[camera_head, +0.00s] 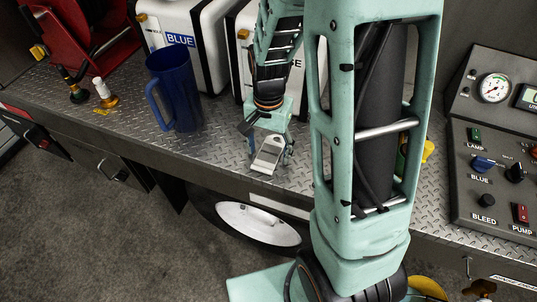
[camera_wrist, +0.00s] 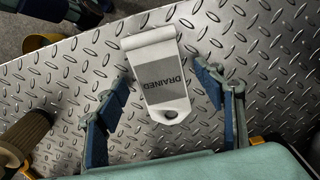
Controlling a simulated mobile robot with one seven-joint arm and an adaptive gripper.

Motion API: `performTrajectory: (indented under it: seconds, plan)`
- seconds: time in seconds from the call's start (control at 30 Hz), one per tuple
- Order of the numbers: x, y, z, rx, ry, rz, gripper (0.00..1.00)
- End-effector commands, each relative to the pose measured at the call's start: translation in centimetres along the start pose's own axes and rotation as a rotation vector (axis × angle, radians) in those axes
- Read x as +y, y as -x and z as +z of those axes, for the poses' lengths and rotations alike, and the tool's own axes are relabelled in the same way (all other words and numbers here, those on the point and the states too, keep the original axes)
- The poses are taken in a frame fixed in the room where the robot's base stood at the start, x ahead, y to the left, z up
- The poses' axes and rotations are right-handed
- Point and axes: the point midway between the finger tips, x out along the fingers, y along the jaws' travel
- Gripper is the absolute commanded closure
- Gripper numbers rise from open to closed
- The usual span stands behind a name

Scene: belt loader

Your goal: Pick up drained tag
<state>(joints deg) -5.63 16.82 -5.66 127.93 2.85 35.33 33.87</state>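The drained tag (camera_wrist: 158,72) is a pale grey-white plate with a dark label reading DRAINED and a hole at its narrow end. It appears to lie on the diamond-plate bench top in the wrist view. In the head view the tag (camera_head: 267,157) shows near the bench's front edge, below my gripper (camera_head: 268,140). My gripper (camera_wrist: 163,78) is open, with one blue-padded finger on each side of the tag. Gaps show between both fingers and the tag. Whether the fingertips reach the bench surface is hard to tell.
A blue mug (camera_head: 176,92) stands left of my gripper. White cases, one labelled BLUE (camera_head: 181,40), stand behind. A red reel (camera_head: 80,35) is at far left, with small fittings (camera_head: 104,92) before it. A control panel (camera_head: 495,140) is at right.

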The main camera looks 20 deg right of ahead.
Motion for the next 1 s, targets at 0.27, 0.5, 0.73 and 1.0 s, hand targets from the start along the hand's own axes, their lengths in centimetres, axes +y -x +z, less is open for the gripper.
performTrajectory:
  seconds: [0.27, 0.5, 0.73, 1.0]
  plan:
    - [0.0, 0.0, 0.0, 0.0, 0.0, 0.0, 0.7]
    - [0.0, 0.0, 0.0, 0.0, 0.0, 0.0, 0.8]
    - [0.0, 0.6, -0.1, 0.001, 0.0, 0.0, 0.8]
    - [0.1, 3.4, -0.7, 0.0, -0.001, 0.0, 0.8]
